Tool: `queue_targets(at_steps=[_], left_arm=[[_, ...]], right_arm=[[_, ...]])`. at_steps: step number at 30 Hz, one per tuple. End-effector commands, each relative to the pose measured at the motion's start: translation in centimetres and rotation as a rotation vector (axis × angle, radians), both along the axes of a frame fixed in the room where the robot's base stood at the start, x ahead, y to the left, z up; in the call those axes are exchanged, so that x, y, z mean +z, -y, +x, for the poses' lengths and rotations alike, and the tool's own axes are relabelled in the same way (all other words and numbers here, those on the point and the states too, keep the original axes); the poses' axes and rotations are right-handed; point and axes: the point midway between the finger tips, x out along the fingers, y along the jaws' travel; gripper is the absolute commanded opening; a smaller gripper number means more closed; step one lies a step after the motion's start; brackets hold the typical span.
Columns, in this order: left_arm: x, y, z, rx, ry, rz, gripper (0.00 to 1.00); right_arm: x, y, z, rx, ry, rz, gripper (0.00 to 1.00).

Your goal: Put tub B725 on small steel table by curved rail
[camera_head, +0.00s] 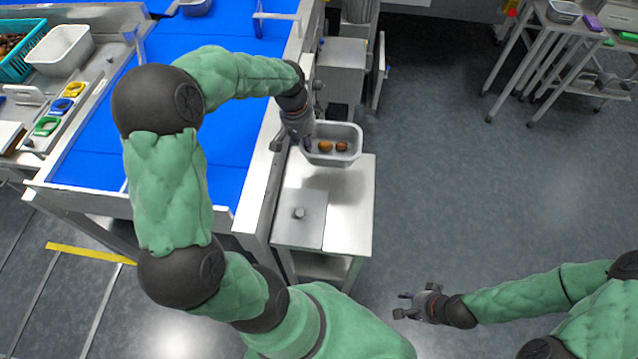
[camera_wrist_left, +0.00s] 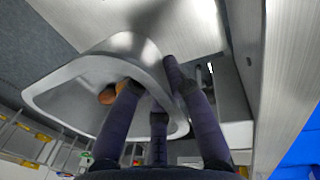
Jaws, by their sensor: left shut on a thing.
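A grey tub (camera_head: 345,160) with a few brown dates in it is at the far end of a small steel table (camera_head: 350,205) beside the blue belt. I cannot read a label on it. My left gripper (camera_head: 306,143) is shut on the tub's left wall. In the left wrist view the fingers straddle the tub's rim (camera_wrist_left: 50,80), with dates inside it. I cannot tell whether the tub's base touches the table top. My right gripper (camera_head: 404,305) is empty, with its fingers apart, over the floor at the lower right.
The blue conveyor (camera_head: 225,150) borders the table's left side. A steel cabinet (camera_head: 343,55) stands beyond. Open floor lies to the right.

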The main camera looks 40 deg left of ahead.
Motion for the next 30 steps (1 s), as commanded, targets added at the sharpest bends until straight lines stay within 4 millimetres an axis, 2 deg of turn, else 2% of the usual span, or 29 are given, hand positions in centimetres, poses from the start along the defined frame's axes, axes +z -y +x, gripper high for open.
queue_targets(at_steps=[6,12,20,30], left_arm=[[-3.7,0.0,0.0,-0.001,-0.001,0.0,0.0],[-5.2,0.0,0.0,-0.001,-0.001,0.0,0.0],[-9.0,0.0,0.0,-0.001,-0.001,0.0,0.0],[-9.2,0.1,0.0,-0.002,0.0,0.0,0.0]], right_arm=[[-1.6,0.0,0.0,0.0,0.0,0.0,0.4],[-2.2,0.0,0.0,0.0,0.0,0.0,0.4],[-4.0,0.0,0.0,0.0,0.0,0.0,0.4],[-3.9,0.0,0.0,0.0,0.0,0.0,0.4]])
